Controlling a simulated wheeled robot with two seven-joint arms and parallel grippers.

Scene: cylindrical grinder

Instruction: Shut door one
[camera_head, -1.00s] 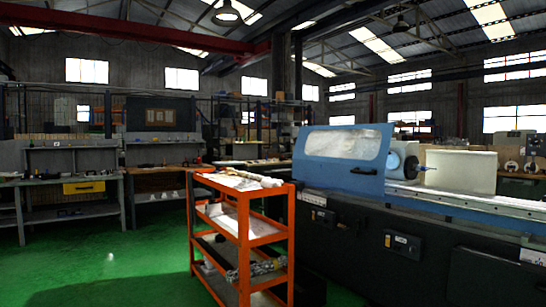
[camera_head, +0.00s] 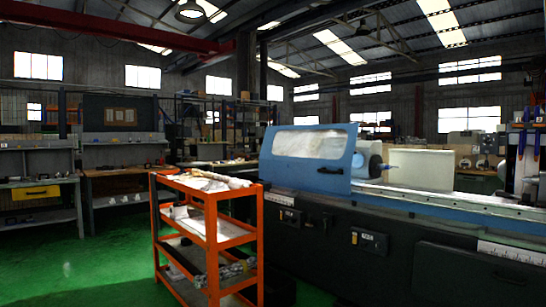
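The blue door (camera_head: 308,158) with a clear window stands at the left end of the grinder (camera_head: 390,235). I take this to be door one. A dark handle (camera_head: 330,171) sits low on its face. To the right of the door, the round blue-grey head (camera_head: 368,160) and the machine bed (camera_head: 440,203) are uncovered, so the door stands open. No second door can be clearly made out. Neither of my grippers is in view.
An orange shelf cart (camera_head: 210,235) stands close in front of the grinder's left end. A pale block (camera_head: 422,168) stands behind the bed. Workbenches (camera_head: 125,170) line the back left. Green floor (camera_head: 80,265) is clear at the left front.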

